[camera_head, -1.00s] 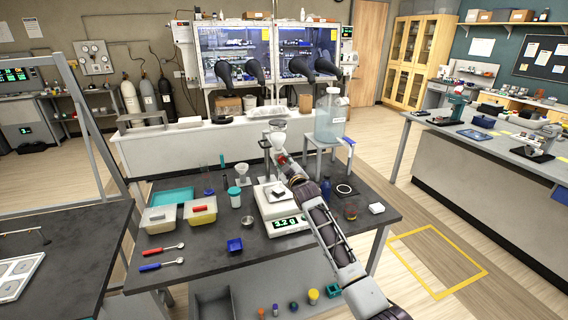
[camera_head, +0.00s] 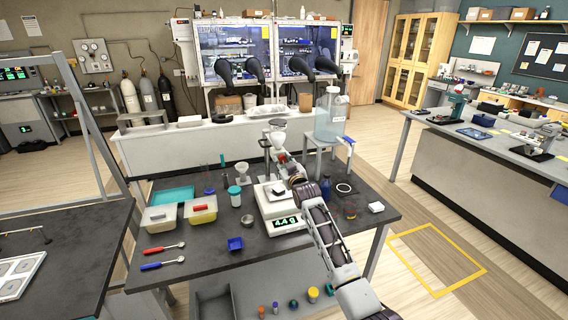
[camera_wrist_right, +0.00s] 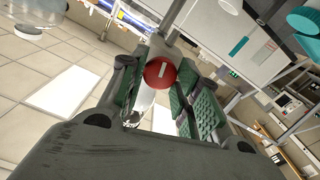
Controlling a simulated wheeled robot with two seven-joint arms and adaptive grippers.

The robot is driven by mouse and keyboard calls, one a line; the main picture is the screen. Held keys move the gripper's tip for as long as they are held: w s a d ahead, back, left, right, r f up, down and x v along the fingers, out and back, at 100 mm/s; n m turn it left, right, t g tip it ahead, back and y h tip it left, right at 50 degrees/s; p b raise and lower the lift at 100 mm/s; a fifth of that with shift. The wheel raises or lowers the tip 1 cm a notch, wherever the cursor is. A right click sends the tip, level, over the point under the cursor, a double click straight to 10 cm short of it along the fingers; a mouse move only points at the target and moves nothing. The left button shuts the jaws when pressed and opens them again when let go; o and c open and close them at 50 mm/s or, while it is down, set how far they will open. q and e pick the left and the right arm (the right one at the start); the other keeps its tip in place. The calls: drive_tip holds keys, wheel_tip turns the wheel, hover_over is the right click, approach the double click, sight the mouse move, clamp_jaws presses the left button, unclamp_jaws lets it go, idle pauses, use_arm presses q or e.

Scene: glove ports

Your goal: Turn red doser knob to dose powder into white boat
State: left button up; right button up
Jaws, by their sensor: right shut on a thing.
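The red doser knob (camera_wrist_right: 160,72), with a pale mark on its face, sits between the green-padded fingers of my right gripper (camera_wrist_right: 162,84) in the right wrist view. The gripper is shut on it. In the head view, the doser (camera_head: 277,136) with its clear hopper stands over the balance, and my right gripper (camera_head: 282,158) reaches it from the front right. The balance (camera_head: 287,224) reads 4.4 g. My left gripper is not in view.
A blue bottle (camera_head: 325,188) and white block (camera_head: 376,207) are to the right. A large clear carboy (camera_head: 331,115) stands behind.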

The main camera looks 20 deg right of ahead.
drive_tip(key=shift+f, duration=0.2)
drive_tip(key=o, duration=1)
drive_tip(key=shift+r, duration=0.1)
drive_tip(key=shift+s, duration=0.1)
drive_tip(key=shift+s, duration=0.95)
drive_tip(key=shift+s+d, duration=0.2)
drive_tip(key=shift+s, duration=4.75)
